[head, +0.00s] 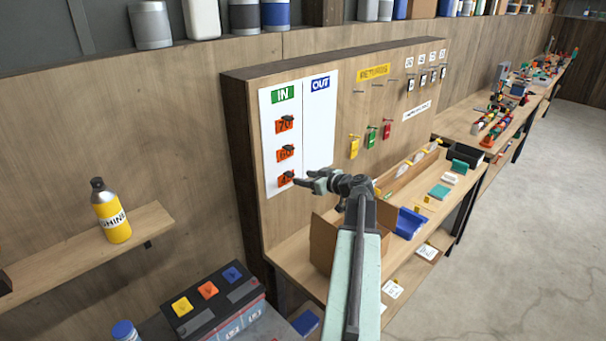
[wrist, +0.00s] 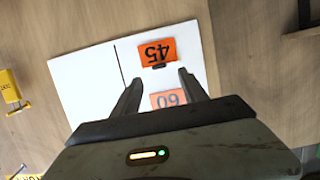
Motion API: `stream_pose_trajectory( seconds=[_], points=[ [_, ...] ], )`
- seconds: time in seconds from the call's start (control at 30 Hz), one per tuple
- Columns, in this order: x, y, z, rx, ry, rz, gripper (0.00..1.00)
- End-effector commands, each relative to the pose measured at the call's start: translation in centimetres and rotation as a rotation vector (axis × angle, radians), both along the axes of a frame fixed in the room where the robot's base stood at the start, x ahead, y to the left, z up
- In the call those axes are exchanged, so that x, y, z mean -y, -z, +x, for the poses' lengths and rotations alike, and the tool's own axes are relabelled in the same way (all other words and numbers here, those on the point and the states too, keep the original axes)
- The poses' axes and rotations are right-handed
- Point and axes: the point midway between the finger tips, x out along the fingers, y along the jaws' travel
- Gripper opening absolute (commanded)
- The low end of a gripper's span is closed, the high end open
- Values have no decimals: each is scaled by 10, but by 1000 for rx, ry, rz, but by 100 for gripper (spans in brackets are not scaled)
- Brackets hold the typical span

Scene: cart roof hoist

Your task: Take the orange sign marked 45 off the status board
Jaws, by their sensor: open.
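The white status board (head: 315,120) has a green IN label and a blue OUT label. The orange sign marked 45 (head: 283,181) is the lowest of three orange signs under IN, with a dark knob or clip on it. In the wrist view the 45 sign (wrist: 156,50) appears upside down, just beyond my fingertips. My gripper (wrist: 160,77) is open and empty, its fingers pointing at the board with the sign ahead of the gap. In the head view my gripper (head: 302,179) is right beside the sign; I cannot tell whether it touches.
The orange sign marked 60 (head: 285,153) hangs above 45 and shows between my fingers in the wrist view (wrist: 168,99). The sign marked 70 (head: 285,124) is higher. A cardboard box (head: 323,242) stands on the bench below my arm. Coloured tags (head: 371,137) hang to the right.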

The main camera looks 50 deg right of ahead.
Motion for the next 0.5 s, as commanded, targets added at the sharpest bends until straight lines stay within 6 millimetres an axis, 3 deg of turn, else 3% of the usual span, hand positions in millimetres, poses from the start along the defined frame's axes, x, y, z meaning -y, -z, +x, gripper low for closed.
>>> stream_pose_trajectory(
  seconds=[0.17,0.5],
  points=[
    [4,5,9,-1,3,0,51],
    [13,23,58,-3,11,1,51]
  ],
)
